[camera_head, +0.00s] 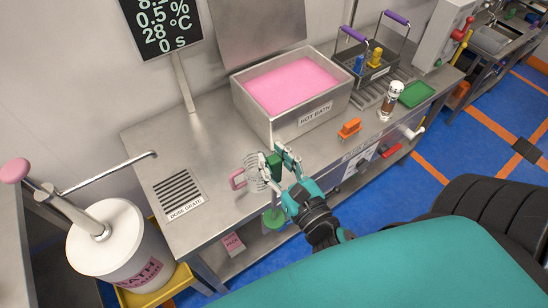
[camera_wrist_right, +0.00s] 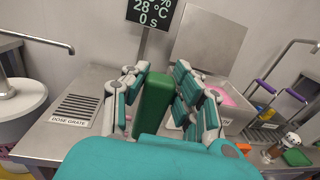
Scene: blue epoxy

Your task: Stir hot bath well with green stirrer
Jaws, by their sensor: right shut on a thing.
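The hot bath is a steel tank (camera_head: 262,118) labelled HOT BATH, holding pink liquid (camera_head: 293,85), on the bench's back half. My right gripper (camera_head: 278,158) is shut on the upright green stirrer; its block-like handle shows between the fingers in the head view (camera_head: 273,166) and in the wrist view (camera_wrist_right: 154,105). A green disc (camera_head: 273,218) below the gripper, in front of the bench edge, looks like the stirrer's lower end. The gripper is in front of the tank and apart from it. The shaft is mostly hidden. My left gripper is not in view.
A clear jug with a pink handle (camera_head: 237,180) stands just left of my right gripper. A dose grate (camera_head: 178,188) lies further left. An orange block (camera_head: 349,127), a brown-filled jar (camera_head: 390,101), a green tray (camera_head: 416,94) and a rack with purple handles (camera_head: 397,18) stand right.

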